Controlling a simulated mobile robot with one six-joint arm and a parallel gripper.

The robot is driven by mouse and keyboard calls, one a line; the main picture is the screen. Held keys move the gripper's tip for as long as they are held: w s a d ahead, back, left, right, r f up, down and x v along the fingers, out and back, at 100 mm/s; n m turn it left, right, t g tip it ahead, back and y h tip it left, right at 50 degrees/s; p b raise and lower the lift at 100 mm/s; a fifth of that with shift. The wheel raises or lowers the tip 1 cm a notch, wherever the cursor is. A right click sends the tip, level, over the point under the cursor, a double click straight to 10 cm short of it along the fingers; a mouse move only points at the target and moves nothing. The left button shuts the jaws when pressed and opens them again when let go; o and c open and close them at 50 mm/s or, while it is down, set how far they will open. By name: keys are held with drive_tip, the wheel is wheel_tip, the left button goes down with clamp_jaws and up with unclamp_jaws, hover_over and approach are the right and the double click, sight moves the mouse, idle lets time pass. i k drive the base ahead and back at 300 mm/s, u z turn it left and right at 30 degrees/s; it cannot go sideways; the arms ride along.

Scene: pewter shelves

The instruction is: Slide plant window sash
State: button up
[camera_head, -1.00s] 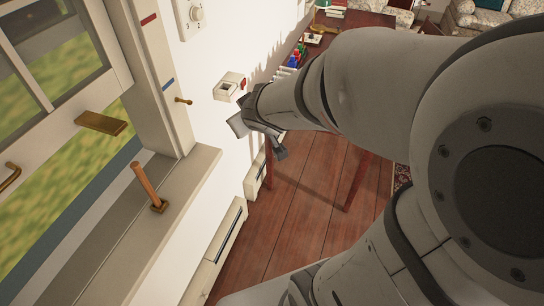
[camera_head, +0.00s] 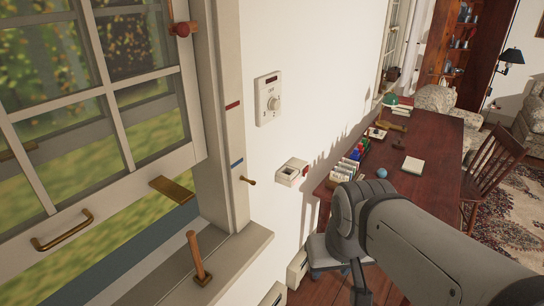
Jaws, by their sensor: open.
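The white-framed window sash (camera_head: 110,190) is at the left, with its bottom rail above the sill (camera_head: 235,258) and an open gap below. A wooden peg (camera_head: 197,257) stands up from the sill. The jamb carries a red mark (camera_head: 233,104) and, lower, a blue mark (camera_head: 237,163). My gripper (camera_head: 338,272) is low at centre right, open, right of the window and apart from the sash. My wrist and the picture's steep angle partly hide its fingers.
A brass knob (camera_head: 249,181) sticks out beside the jamb. A desk (camera_head: 430,160) with several items and a wooden chair (camera_head: 490,170) stand at right. A red-knobbed fitting (camera_head: 183,29) is high on the window.

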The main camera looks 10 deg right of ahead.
sight(24, 245)
drive_tip(key=u, duration=1.75)
